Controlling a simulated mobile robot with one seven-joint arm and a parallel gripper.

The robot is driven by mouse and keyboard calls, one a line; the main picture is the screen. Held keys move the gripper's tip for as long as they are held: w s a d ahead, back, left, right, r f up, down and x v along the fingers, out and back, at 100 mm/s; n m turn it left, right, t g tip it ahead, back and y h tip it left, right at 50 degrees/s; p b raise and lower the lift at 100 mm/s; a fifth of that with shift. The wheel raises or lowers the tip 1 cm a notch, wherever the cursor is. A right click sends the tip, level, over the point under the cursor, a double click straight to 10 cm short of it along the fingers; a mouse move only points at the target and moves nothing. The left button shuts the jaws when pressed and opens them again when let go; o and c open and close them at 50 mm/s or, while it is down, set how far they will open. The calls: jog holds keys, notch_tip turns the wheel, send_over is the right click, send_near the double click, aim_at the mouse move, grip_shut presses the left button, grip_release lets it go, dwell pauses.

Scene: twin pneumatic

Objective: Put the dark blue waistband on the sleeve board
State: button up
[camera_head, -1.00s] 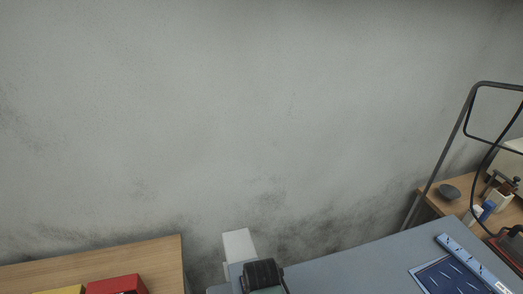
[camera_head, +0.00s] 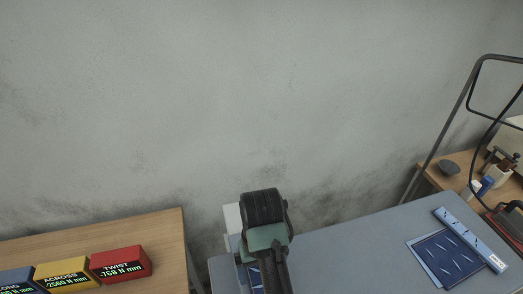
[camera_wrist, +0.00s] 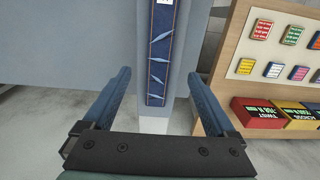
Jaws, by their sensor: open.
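The dark blue waistband (camera_wrist: 160,55), a strip with pale slashes and orange edge stitching, lies lengthwise along the pale, narrow sleeve board (camera_wrist: 153,125) in the wrist view. My gripper (camera_wrist: 158,76) is open, with its two blue-grey fingers apart on either side of the strip's near end. Nothing is clamped between them; the height gap to the strip is hard to judge. In the head view, a bit of the dark blue strip (camera_head: 254,280) shows beside my arm, which hides my gripper. The white end of the board (camera_head: 232,219) shows behind my arm.
A grey-blue table (camera_head: 350,250) holds dark blue cloth (camera_head: 448,258) and a light blue patterned strip (camera_head: 470,238) at right. A wooden bench (camera_head: 100,235) with labelled boxes (camera_head: 120,264) stands left. A dark frame (camera_head: 447,125) rises at right.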

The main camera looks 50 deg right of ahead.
jog(key=shift+r+p, duration=0.35)
jog(key=shift+r, duration=0.4)
jog(key=w+a+r+n+t+h, duration=0.25)
jog(key=w+r+t, duration=0.35)
jog(key=w+r, duration=0.55)
jog(key=w+a+r+n+t+h, duration=0.1)
jog(key=w+a+r+t, duration=0.45)
jog(key=r, duration=0.85)
jog(key=a+r+n+t, duration=0.1)
jog(key=a+r+t, duration=0.4)
jog(key=r, duration=0.6)
jog(key=a+r+n+t, duration=0.1)
jog(key=a+r+t, duration=0.3)
jog(key=r, duration=0.8)
jog(key=s+a+r+t+y, duration=0.1)
jog(key=s+a+r+t, duration=0.2)
jog(key=s+r, duration=0.3)
jog(key=s+a+r+t+y, duration=0.2)
jog(key=s+a+r+t, duration=0.1)
jog(key=s+r, duration=0.3)
jog(key=shift+a+r+n+t, duration=0.35)
jog(key=shift+n+t, duration=0.1)
